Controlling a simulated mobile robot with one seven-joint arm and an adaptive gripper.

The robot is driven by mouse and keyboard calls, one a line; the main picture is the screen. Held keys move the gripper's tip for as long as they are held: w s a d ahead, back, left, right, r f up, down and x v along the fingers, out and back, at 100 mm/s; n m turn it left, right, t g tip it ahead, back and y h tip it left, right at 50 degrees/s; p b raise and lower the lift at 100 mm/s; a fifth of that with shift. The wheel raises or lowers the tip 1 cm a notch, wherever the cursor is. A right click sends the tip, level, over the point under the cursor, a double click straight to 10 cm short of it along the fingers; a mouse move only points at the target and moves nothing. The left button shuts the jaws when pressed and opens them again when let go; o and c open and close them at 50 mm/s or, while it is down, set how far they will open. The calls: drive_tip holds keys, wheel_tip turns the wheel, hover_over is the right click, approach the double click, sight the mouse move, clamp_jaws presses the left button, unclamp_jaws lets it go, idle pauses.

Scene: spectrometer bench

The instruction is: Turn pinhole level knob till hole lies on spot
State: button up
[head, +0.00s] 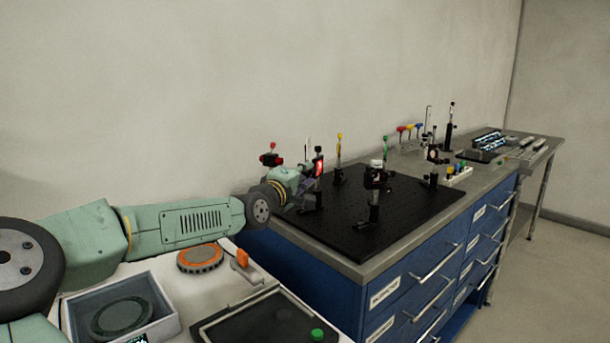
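My gripper (306,186) is at the left part of the black breadboard (346,232), right at a post-mounted optic (318,168) with a bright red patch on its face. The fingers are small and dark here, and I cannot tell whether they touch this mount or a knob on it. I cannot tell whether they are open or shut. The pinhole, its level knob and the exact place of the hole against the spot are too small to make out.
More post mounts stand on the breadboard, one at the front (375,180) and one with a yellow top (339,150) behind. The blue drawer bench (405,290) has a metal edge. A grey bin (165,318) and a black tray (240,325) are at the lower left.

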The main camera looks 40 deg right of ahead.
drive_tip(key=shift+o, duration=1)
drive_tip(key=shift+d, duration=0.1)
drive_tip(key=v, duration=1.2)
